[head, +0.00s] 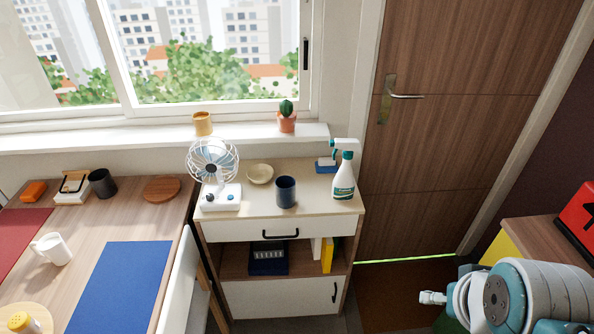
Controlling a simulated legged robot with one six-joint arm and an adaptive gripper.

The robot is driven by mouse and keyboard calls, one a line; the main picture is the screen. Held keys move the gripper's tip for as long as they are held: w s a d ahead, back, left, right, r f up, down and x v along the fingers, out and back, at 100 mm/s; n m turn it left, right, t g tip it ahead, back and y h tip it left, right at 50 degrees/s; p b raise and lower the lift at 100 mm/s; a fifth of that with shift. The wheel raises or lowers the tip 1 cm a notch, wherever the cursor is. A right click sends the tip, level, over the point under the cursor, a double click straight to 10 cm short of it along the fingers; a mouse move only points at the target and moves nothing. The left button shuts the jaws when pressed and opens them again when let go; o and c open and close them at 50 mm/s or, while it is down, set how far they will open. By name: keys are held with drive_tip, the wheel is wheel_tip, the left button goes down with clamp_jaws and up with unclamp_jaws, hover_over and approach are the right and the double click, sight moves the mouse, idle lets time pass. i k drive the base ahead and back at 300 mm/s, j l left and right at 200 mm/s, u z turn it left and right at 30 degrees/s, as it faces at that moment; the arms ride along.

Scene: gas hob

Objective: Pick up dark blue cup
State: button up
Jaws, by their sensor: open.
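A dark blue cup (286,192) stands upright on top of the small cabinet (325,203), in the middle of the head view. A white fan (216,175) is to its left, a cream bowl (260,174) is behind it to the left, and a spray bottle (344,176) is to its right. My gripper (428,297) is at the lower right, open and empty, in front of the door and well apart from the cup. Its fingers look small and pale here.
A table (125,216) at left holds a dark grey cup (102,183), a white mug (52,248) and a blue mat (119,285). A white chair back (182,280) stands between table and cabinet. The cabinet top is clear in front of the cup.

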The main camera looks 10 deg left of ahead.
sight(285, 184)
drive_tip(key=i+j+u, duration=0.25)
drive_tip(key=i+j, duration=0.2)
drive_tip(key=i+j+u, duration=0.3)
drive_tip(key=i+j, duration=0.15)
